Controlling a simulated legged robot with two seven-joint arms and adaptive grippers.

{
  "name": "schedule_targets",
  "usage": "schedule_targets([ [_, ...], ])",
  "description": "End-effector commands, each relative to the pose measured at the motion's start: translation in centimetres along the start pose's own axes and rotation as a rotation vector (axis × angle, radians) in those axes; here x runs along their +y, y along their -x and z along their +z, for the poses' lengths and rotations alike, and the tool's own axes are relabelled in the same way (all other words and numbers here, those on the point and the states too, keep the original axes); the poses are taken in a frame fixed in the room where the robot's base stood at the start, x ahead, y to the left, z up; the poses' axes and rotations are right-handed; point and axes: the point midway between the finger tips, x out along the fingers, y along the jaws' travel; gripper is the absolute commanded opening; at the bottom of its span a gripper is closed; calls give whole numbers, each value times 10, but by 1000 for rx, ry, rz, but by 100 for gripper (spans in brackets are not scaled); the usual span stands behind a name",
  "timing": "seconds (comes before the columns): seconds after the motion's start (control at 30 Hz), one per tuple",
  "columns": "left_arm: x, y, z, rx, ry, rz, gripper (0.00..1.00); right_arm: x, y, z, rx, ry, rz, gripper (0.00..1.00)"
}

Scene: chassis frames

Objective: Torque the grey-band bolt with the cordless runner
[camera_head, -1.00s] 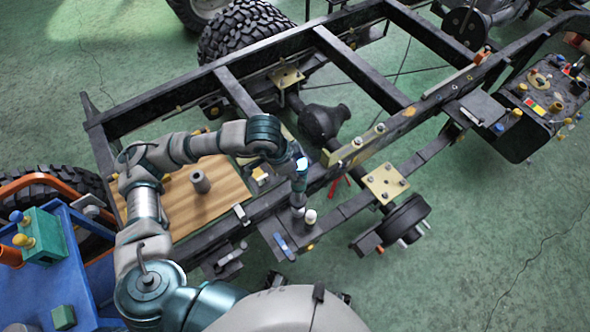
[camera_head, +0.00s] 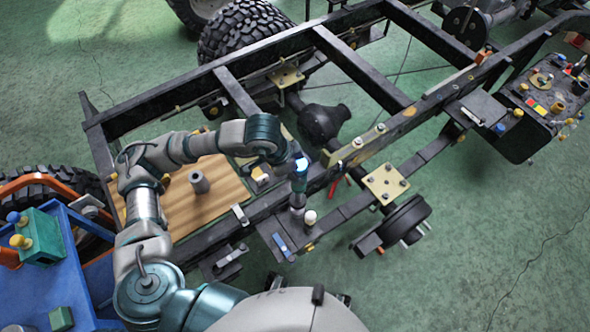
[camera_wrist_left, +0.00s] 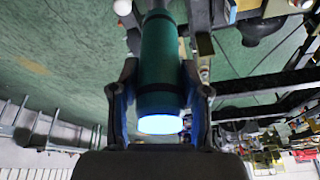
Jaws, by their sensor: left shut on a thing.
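My left gripper (camera_head: 297,171) is shut on the cordless runner (camera_head: 299,184), a teal-green cylinder with a glowing blue-white ring at its top end. The left wrist view shows the runner (camera_wrist_left: 158,60) between the two dark fingers (camera_wrist_left: 160,95). The runner stands nearly upright over the near chassis rail, with its lower end at a grey cylindrical part (camera_head: 297,201) by a small dark plate. I cannot tell whether it touches a bolt there. The grey-band bolt cannot be picked out. My right gripper is not in view.
A white-capped peg (camera_head: 310,217) and a blue piece (camera_head: 282,243) sit close to the runner. A wooden board (camera_head: 225,201) with a grey cylinder (camera_head: 199,182) lies left of it. A blue cart (camera_head: 30,290) stands at lower left. Green floor is open at lower right.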

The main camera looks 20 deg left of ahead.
Motion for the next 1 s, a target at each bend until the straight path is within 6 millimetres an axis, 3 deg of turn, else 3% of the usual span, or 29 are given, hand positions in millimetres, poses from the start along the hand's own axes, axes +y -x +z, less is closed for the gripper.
schedule_targets([
  [0.73,1,2,1,-3,0,1,0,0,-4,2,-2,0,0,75],
  [1.0,1,10,-3,1,0,-1,0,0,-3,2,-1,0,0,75],
])
